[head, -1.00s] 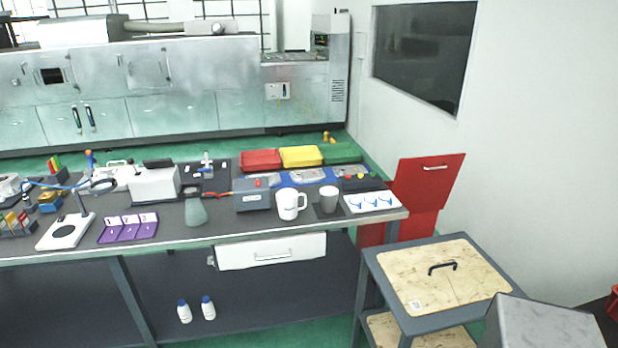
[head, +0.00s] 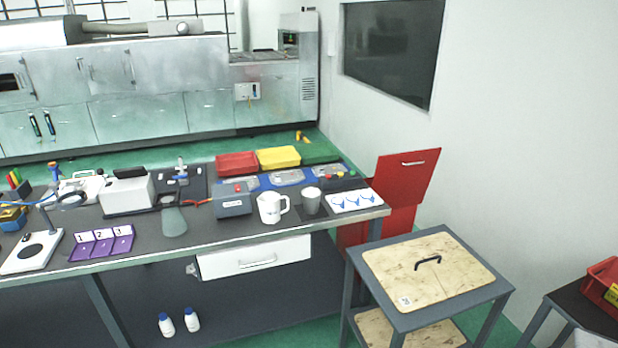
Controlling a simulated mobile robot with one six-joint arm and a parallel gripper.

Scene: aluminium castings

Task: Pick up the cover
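The cover looks to be the flat, light wood-coloured board (head: 405,287) with a dark arched handle (head: 428,262) at its middle. It lies flat on top of a grey-framed stand (head: 500,289) in the right half of the head view. A small white label (head: 404,301) is on its front left part. Nothing rests on the board and its handle is unobstructed. My gripper does not show in this view.
A red cabinet (head: 408,185) stands behind the stand. A dark table (head: 590,317) with a red bin (head: 604,284) is at the right.

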